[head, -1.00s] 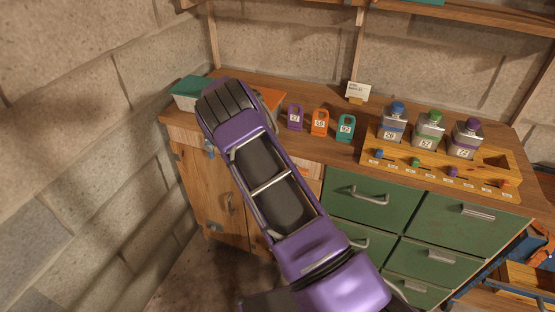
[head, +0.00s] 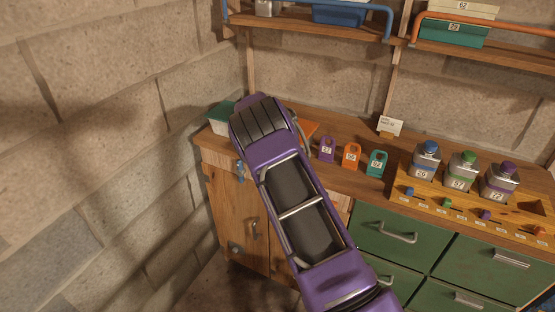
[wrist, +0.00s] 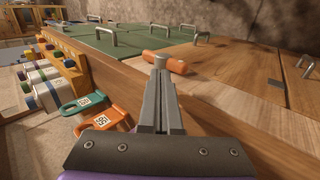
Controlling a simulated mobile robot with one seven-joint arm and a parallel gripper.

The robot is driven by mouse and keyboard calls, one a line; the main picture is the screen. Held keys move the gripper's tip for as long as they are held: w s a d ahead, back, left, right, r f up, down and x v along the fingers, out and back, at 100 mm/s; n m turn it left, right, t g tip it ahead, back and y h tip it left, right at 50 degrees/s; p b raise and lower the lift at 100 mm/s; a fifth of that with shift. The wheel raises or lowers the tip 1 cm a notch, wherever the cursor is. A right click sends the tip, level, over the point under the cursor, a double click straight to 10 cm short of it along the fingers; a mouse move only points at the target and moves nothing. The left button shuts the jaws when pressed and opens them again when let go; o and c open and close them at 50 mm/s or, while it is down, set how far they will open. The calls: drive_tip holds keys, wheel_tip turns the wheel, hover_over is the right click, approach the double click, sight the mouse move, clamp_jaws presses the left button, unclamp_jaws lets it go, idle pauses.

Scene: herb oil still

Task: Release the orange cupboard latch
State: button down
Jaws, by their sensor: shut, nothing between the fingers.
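The orange latch (wrist: 176,66) shows in the wrist view as a short orange bar on the wooden cupboard front, near the green drawers. My gripper (wrist: 160,62) is shut and empty. Its fingertips overlap the middle of the latch in the picture, with orange showing on both sides; I cannot tell whether they touch it. In the head view the wooden cupboard (head: 229,205) stands at the left under the bench. My purple arm covers part of its front there, and hides the gripper and the orange latch.
Orange (head: 352,155), teal (head: 377,163) and purple (head: 327,148) tags stand on the bench top. Green drawers (head: 395,233) with metal handles lie right of the cupboard. A blue fitting (head: 240,170) is at the cupboard's left.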

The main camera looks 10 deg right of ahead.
drive_tip(key=w+a+r, duration=0.2)
drive_tip(key=w+a, duration=0.2)
drive_tip(key=a, duration=0.2)
drive_tip(key=shift+w+a+r, duration=0.2)
drive_tip(key=shift+w+r, duration=0.15)
drive_tip(key=shift+w, duration=0.05)
idle(0.4)
